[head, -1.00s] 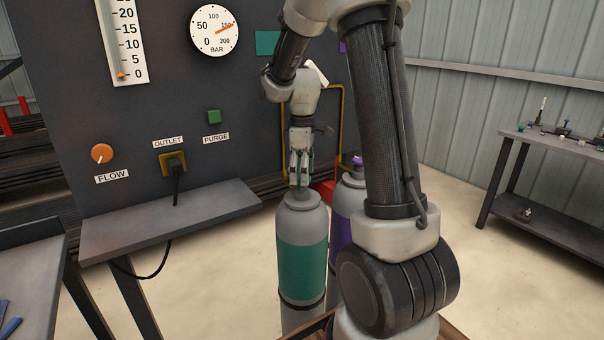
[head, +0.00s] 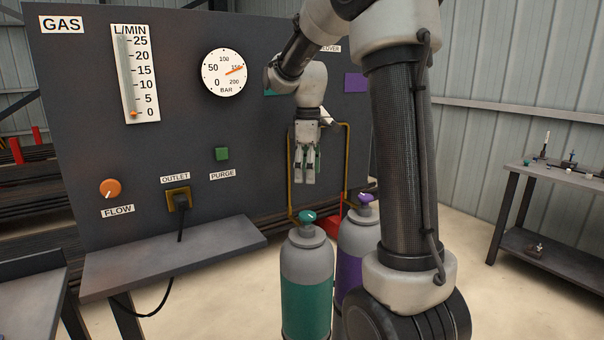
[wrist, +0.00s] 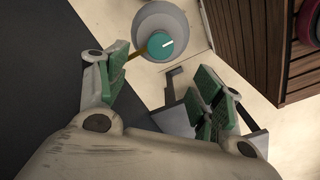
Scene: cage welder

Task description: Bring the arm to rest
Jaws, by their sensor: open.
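My gripper (head: 304,178) hangs fingers down in front of the dark gas panel, above the green-banded cylinder (head: 305,290). It is open and empty, with a clear gap down to the cylinder's green valve knob (head: 307,216). In the wrist view my gripper (wrist: 165,90) has its green-padded fingers spread apart. The green knob (wrist: 160,46), with a white mark, shows beyond the fingers on the round grey cylinder top. My arm rises at the right of the head view and bends over to the gripper.
A purple-banded cylinder (head: 361,240) stands close beside the green one, partly behind my arm. The gas panel (head: 90,150) carries a gauge (head: 224,72), a flow knob (head: 110,188) and a purge button (head: 222,154). A shelf (head: 170,262) juts out below. A bench (head: 560,172) stands right.

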